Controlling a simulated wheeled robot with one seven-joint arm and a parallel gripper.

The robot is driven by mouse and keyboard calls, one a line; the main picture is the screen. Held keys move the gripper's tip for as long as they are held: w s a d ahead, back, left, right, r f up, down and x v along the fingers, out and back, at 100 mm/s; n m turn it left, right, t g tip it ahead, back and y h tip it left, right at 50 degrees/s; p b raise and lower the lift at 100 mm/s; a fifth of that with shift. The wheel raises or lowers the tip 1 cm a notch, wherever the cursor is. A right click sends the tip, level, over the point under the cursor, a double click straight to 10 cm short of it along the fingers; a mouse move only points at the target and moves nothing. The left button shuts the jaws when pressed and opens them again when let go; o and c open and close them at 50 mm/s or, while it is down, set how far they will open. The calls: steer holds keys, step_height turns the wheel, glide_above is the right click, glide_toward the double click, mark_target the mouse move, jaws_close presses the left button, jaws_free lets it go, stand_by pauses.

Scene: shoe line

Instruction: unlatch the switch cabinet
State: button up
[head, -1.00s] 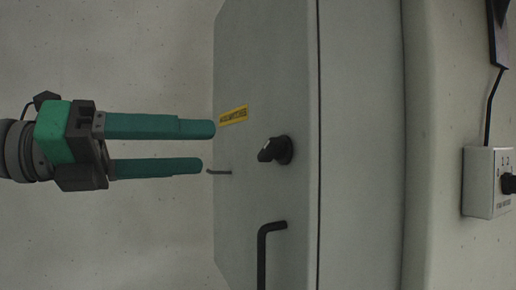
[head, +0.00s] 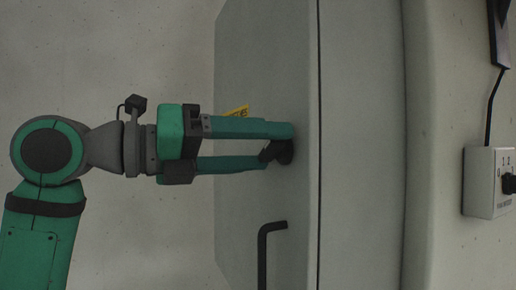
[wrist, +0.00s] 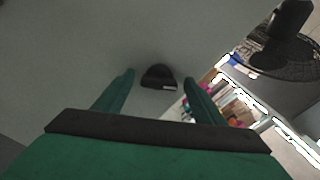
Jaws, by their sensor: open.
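The switch cabinet (head: 361,120) is a pale grey box whose door (head: 245,225) faces my arm in the head view. A black latch knob (head: 284,152) sits on the door. My gripper (head: 281,148) is open, with its two green fingers reaching to the knob and partly covering it. In the wrist view the dark knob (wrist: 158,77) lies between the open fingertips (wrist: 158,84), with a visible gap on both sides. A black bent handle (head: 263,250) stands on the door below the knob. A yellow label (head: 237,112) is partly hidden behind the upper finger.
A small grey control box (head: 488,182) with a black dial and a cable is at the right of the head view. In the wrist view, a dark round object (wrist: 275,55) and cluttered shelves (wrist: 232,100) show at the right.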

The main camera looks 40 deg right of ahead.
steer(key=c, duration=1.1)
steer(key=shift+o, duration=0.2)
steer(key=shift+w, duration=0.1)
steer(key=shift+m, duration=0.4)
steer(key=m, duration=0.4)
steer(key=shift+a, duration=0.1)
steer(key=shift+m, duration=0.9)
steer(key=shift+s, duration=0.2)
